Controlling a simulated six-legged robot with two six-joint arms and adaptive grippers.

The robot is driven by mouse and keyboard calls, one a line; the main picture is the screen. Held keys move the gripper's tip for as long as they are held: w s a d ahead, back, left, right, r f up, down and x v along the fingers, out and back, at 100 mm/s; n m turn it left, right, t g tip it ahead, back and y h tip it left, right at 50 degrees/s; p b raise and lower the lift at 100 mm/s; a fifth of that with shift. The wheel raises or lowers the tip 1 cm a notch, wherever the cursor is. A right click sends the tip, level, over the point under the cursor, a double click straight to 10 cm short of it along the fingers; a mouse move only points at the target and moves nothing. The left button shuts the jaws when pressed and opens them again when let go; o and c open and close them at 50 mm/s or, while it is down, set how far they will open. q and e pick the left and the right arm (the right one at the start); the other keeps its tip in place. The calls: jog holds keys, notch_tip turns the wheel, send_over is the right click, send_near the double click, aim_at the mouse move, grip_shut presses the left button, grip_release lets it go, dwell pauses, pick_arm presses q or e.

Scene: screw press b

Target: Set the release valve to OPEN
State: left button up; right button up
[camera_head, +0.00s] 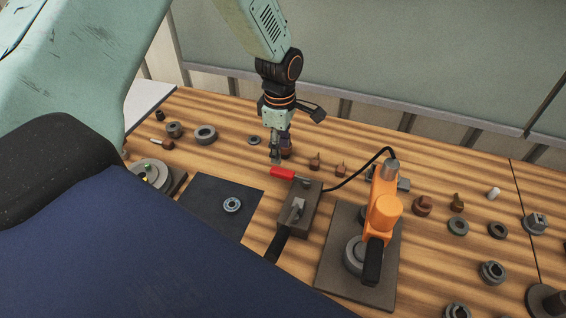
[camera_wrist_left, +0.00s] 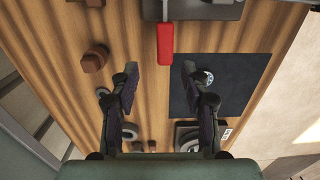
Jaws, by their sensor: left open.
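The release valve's red lever (camera_head: 283,173) sticks out to the left from a dark grey pump block (camera_head: 297,208). My left gripper (camera_head: 277,157) is open and empty, pointing down just behind the lever's red end. In the left wrist view the red lever (camera_wrist_left: 165,43) lies in line with the gap between the two spread fingers (camera_wrist_left: 160,74), a little above the fingertips in the picture. No contact with the lever shows. I cannot read any OPEN marking. My right gripper is not in view.
An orange press (camera_head: 383,212) on a dark plate stands right of the pump, joined to it by a black hose (camera_head: 362,167). A dark mat (camera_head: 207,208) with a small ring lies left. Several loose rings and brown parts lie around on the wooden bench.

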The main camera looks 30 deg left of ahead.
aim_at(281, 170)
pick_arm(q)
jog(key=f, duration=0.6)
jog(key=shift+s+d+f, duration=0.2)
jog(key=shift+s+d, duration=0.05)
jog(key=shift+s, duration=0.05)
jog(key=shift+w+a+f, duration=0.1)
jog(key=shift+a+f, duration=0.1)
jog(key=shift+f, duration=0.1)
jog(key=shift+s+d+r, duration=0.3)
jog(key=shift+c, duration=1.5)
jog(key=shift+w+a+f, duration=0.2)
jog(key=shift+w+f, duration=0.05)
jog(key=shift+w, duration=0.05)
jog(key=c, duration=0.4)
jog(key=shift+s+r, duration=0.1)
grip_shut()
